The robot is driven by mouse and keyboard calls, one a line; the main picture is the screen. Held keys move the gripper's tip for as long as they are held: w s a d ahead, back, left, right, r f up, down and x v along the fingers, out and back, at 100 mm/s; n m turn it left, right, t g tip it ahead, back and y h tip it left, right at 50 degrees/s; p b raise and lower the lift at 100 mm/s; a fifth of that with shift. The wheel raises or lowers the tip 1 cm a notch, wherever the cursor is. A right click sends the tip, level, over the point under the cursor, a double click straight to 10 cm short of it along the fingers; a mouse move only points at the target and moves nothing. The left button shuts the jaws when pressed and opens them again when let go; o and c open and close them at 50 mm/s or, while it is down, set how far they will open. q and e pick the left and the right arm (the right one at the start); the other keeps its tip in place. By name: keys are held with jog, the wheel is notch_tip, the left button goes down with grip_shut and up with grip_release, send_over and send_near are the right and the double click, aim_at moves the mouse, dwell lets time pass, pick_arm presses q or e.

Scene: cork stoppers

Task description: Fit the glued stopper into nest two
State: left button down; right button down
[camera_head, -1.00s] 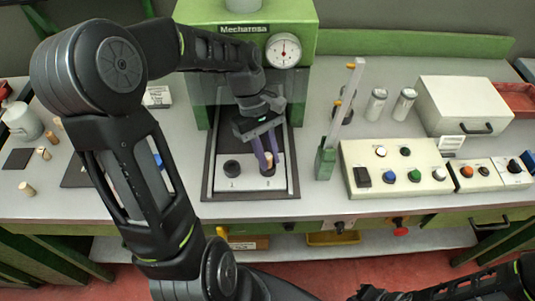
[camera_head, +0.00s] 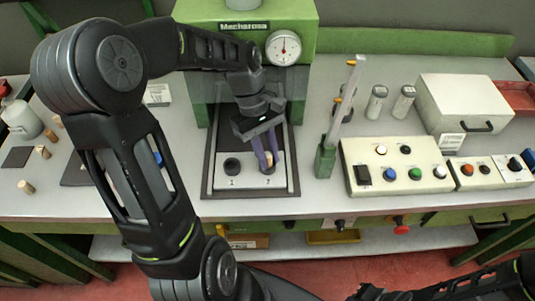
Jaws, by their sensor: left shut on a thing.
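My left gripper (camera_head: 267,152) points down over the nest plate (camera_head: 248,186) at the front of the green press. Its two purple fingers are shut on a cork stopper (camera_head: 268,160), of which a small part shows between them. The stopper is at nest two (camera_head: 267,170), the right one, marked 2; I cannot tell how deep it sits. Nest one (camera_head: 232,165), the left one, is dark and looks empty. My right gripper is not in view; only part of the right arm shows at the lower right.
The green press (camera_head: 245,45) with a dial gauge (camera_head: 283,47) rises behind the nests. A green post (camera_head: 325,160) and a button panel (camera_head: 397,167) stand to the right. Loose corks (camera_head: 26,187) and a white pot (camera_head: 21,121) are at the left.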

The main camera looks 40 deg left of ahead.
pick_arm(q)
jog(key=shift+s+f, duration=0.15)
jog(key=shift+f, duration=0.25)
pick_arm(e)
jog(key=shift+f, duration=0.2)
